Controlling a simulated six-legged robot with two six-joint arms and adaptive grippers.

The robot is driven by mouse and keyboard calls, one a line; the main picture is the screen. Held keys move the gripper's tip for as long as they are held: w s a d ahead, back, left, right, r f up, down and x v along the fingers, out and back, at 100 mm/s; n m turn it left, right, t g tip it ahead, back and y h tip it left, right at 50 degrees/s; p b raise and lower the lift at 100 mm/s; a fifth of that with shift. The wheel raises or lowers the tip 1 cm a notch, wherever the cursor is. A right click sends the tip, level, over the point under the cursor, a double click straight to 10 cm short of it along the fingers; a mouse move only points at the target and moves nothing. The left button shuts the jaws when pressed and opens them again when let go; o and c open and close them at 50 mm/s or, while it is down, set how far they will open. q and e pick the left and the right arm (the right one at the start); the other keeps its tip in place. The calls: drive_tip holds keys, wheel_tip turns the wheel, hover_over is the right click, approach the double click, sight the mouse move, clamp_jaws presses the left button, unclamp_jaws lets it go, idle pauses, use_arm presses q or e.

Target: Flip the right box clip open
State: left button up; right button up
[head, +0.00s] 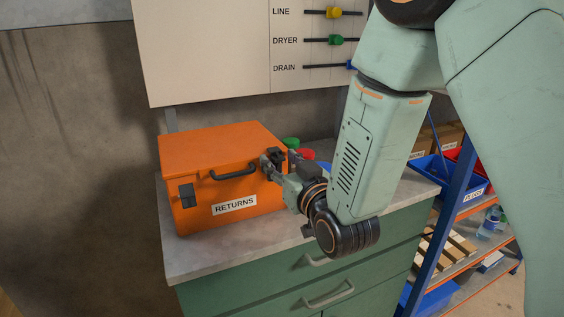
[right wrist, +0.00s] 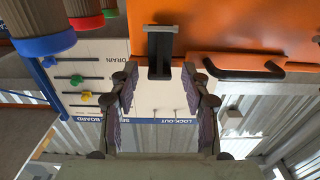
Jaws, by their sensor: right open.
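An orange box (head: 205,150) with a RETURNS label stands shut on the grey counter. Its right clip (head: 277,154) is dark and partly hidden behind my right gripper (head: 270,162). In the right wrist view the clip (right wrist: 160,52) stands out dark against the orange front, just ahead of the gap between the fingers of my right gripper (right wrist: 160,82). The fingers are open, one on each side, with nothing between them. I cannot tell whether they touch the clip. The left clip (head: 187,195) lies against the box front. My left gripper is out of view.
A dark handle (head: 233,172) sits between the clips. Containers with green (head: 291,142) and red (head: 307,154) caps stand close to the right of the box. A board with coloured valves (head: 335,40) hangs behind. Blue-framed shelves (head: 455,210) stand at the right.

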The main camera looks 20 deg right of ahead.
drive_tip(key=shift+w+d+f, duration=0.1)
drive_tip(key=shift+w+f, duration=0.05)
drive_tip(key=shift+s+r, duration=0.25)
drive_tip(key=shift+s, duration=0.1)
drive_tip(key=c, duration=0.4)
drive_tip(key=shift+w+f, duration=0.1)
drive_tip(key=shift+w, duration=0.05)
drive_tip(key=c, duration=0.3)
clamp_jaws()
drive_tip(key=t+b, duration=0.2)
drive_tip(key=b, duration=0.2)
drive_tip(key=s+f+t+b, duration=0.1)
drive_tip(key=b, duration=0.4)
drive_tip(key=f+t+b, duration=0.1)
drive_tip(key=t+b, duration=0.1)
drive_tip(key=b, duration=0.3)
drive_tip(key=shift+s+t, duration=0.3)
drive_tip(key=shift+s, duration=0.1)
